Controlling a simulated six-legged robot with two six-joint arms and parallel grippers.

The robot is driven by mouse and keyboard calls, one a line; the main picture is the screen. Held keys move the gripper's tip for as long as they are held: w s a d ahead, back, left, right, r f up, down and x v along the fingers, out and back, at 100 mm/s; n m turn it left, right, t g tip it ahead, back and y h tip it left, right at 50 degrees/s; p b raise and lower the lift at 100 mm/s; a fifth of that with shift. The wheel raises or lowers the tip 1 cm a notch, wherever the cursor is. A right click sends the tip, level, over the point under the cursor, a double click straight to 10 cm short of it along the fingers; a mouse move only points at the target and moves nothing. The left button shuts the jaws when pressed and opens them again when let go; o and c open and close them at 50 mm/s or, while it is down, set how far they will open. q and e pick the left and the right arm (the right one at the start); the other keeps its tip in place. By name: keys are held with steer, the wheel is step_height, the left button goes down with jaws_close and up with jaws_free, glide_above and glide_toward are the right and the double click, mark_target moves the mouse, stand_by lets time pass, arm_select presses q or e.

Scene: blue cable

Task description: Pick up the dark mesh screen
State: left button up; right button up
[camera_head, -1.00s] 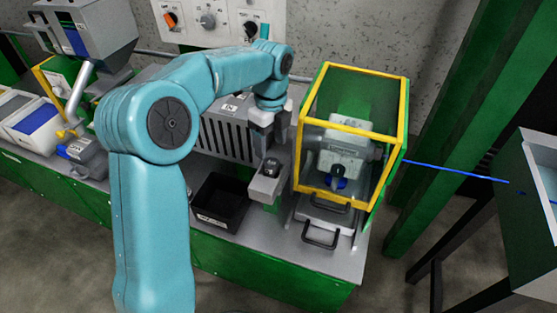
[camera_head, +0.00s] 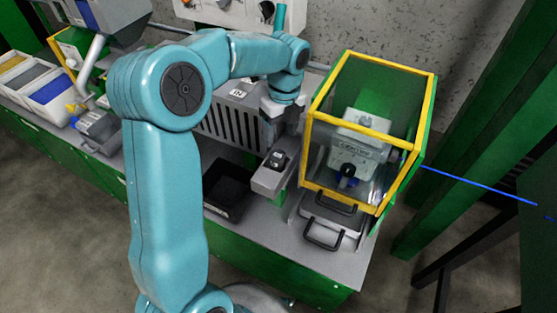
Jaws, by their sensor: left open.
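I cannot clearly pick out a separate dark mesh screen. The nearest match is the dark, see-through panels of the yellow-framed guard box (camera_head: 372,72), which stands on the bench right of centre; whether they are mesh is too small to tell. My left gripper (camera_head: 280,118) points down just left of this box, above the bench. It is open and appears empty; its fingertips are small and partly blend with the grey parts behind. My right gripper is not in view.
A grey block with a black knob (camera_head: 273,177) sits below my left gripper. A black bin (camera_head: 225,194), a slotted grey housing (camera_head: 225,127) and a black-handled tray (camera_head: 326,228) are nearby. A blue cable (camera_head: 475,183) runs right from the box. Green posts (camera_head: 455,190) stand at right.

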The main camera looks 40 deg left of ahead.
mark_target(278, 156)
arm_select(q)
step_height(278, 156, down, 3)
steer(key=shift+w+a+r, duration=0.1)
steer(key=shift+s+f, duration=0.25)
steer(key=shift+f, duration=0.35)
step_height(278, 156, down, 4)
steer(key=shift+f, duration=0.15)
steer(key=shift+s, duration=0.2)
steer(key=c, duration=0.9)
steer(key=shift+w, duration=0.1)
